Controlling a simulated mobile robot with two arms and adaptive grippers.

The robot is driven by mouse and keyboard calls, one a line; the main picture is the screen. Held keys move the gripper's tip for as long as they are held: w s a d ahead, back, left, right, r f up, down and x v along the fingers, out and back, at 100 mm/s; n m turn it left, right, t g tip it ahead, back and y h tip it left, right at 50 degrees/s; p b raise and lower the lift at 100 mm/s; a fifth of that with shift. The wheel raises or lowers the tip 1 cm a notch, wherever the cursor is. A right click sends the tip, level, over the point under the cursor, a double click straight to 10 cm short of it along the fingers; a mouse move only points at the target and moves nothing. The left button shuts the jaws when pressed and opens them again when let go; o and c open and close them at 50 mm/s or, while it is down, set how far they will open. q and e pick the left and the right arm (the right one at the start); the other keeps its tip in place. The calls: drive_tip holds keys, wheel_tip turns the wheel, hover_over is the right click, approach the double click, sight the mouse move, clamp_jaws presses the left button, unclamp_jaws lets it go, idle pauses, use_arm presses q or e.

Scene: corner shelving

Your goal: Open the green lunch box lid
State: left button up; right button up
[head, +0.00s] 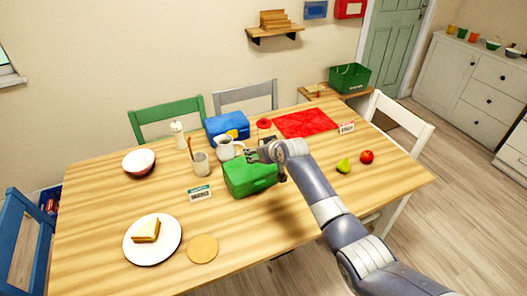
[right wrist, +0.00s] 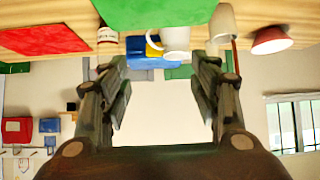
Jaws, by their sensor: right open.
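The green lunch box (head: 250,181) stands near the middle of the wooden table, and its lid looks shut. My right gripper (head: 266,155) is at the back right of the box, close to its upper edge, and its arm covers part of that side. I cannot tell whether it touches the lid. In the right wrist view the gripper (right wrist: 160,80) has its fingers spread apart with nothing between them. A green surface, likely the lunch box (right wrist: 155,14), fills the top middle there. My left gripper is not in view.
A cup (head: 200,164) with utensils and a small sign (head: 199,193) are at the left.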

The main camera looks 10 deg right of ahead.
drive_tip(key=v, duration=1.2)
idle(0.5)
